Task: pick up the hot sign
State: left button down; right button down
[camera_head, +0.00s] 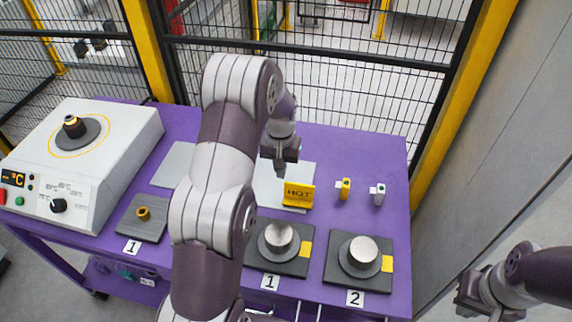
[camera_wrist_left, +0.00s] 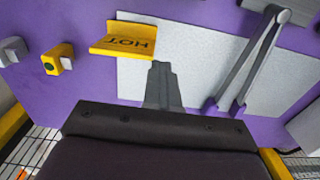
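The hot sign (camera_head: 298,194) is a small yellow bent plate marked HOT. It stands at the right end of a light grey plate (camera_head: 268,188) on the purple table. In the left wrist view the sign (camera_wrist_left: 127,40) appears upside down, above and left of the fingertips. My left gripper (camera_head: 279,170) points down over the plate, just behind and left of the sign, apart from it. Its fingers (camera_wrist_left: 163,75) look closed together, with nothing between them. My right gripper (camera_head: 467,300) is off the table at the lower right; its fingers are unclear.
Yellow (camera_head: 344,188) and white (camera_head: 378,194) small blocks stand right of the sign. Metal cylinders sit on dark pads 1 (camera_head: 278,240) and 2 (camera_head: 361,255) in front. A heater (camera_head: 90,150) stands left.

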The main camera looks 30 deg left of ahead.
pick_arm(q)
jog(key=shift+s+r, duration=0.35)
jog(key=shift+r, duration=0.05)
jog(key=shift+c, duration=1.9)
grip_release()
jog(key=shift+w, duration=0.1)
